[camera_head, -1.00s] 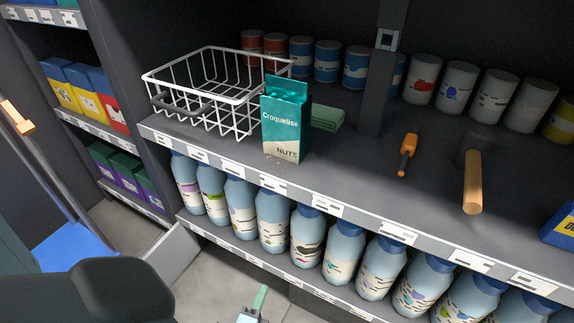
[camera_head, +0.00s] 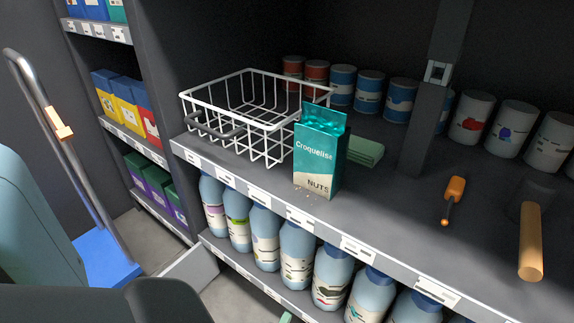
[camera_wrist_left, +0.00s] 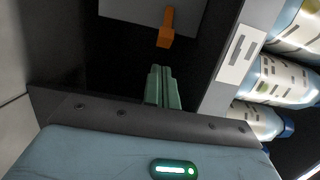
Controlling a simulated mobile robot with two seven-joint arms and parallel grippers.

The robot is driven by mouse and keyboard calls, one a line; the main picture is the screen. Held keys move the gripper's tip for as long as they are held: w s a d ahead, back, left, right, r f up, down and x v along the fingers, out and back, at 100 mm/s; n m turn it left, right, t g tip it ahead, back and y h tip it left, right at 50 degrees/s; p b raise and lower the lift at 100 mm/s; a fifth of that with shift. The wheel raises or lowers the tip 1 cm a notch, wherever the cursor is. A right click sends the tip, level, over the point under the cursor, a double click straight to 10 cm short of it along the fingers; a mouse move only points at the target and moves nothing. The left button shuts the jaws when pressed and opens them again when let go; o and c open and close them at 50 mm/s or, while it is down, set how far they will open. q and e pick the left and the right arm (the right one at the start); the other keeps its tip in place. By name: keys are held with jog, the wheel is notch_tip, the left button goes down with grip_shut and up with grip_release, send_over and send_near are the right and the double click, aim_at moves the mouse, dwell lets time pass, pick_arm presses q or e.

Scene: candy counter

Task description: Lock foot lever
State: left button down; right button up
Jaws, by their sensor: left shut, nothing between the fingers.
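An orange lever-like piece (camera_wrist_left: 165,28) sticks out from the edge of a grey panel (camera_wrist_left: 135,8) in the left wrist view. It is the only thing there that looks like the foot lever, but I cannot tell for certain. My left gripper (camera_wrist_left: 163,80) has its green fingers together, empty, with their tips pointing toward the orange piece. A dark gap shows between them; I see no contact. In the head view only a green sliver of the left gripper (camera_head: 287,317) shows at the bottom edge. The orange piece is not visible there. My right gripper is in neither view.
A shelf (camera_head: 395,235) holds a wire basket (camera_head: 240,122), a green Croquelise box (camera_head: 318,155), cans and an orange-handled tool (camera_head: 454,195). Bottles (camera_head: 297,255) stand below; several also line the wrist view's right side. A blue platform trolley (camera_head: 103,257) stands left.

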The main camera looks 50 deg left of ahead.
pick_arm(q)
jog(key=b+x, duration=0.2)
jog(key=x, duration=0.4)
jog(key=shift+w, duration=0.4)
jog(key=shift+a, duration=0.15)
jog(key=shift+s+a, duration=0.1)
jog(key=shift+s, duration=0.1)
